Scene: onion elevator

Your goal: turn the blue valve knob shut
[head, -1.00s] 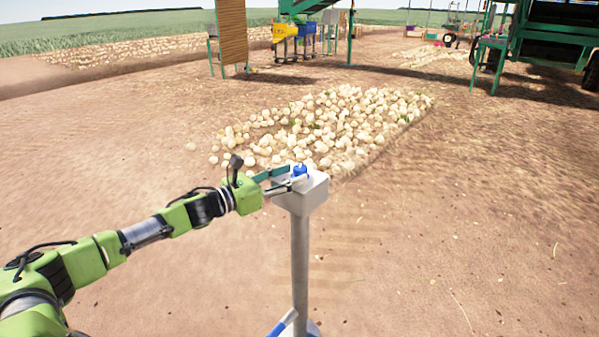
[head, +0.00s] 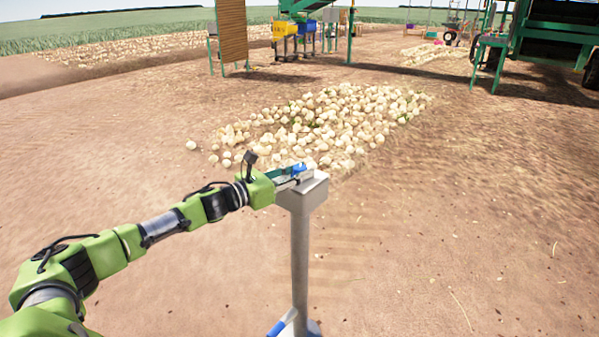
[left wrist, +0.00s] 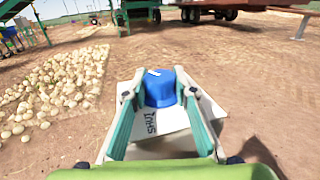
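The blue valve knob (head: 299,168) sits on top of a grey box (head: 311,192) on a post. In the left wrist view the knob (left wrist: 161,90) has a white mark at its top. A white plate (left wrist: 165,122) under it bears the word SHUT, seen upside down. My left gripper (head: 301,174) is at the knob, reaching in from the left. In the left wrist view its two fingers (left wrist: 159,97) stand on either side of the knob, with a small gap at the left; contact at the right is unclear. My right gripper is not in view.
A heap of onions (head: 325,120) lies on the soil behind the post. Green machinery (head: 545,40) stands at the back right, and yellow and blue bins (head: 284,30) at the back.

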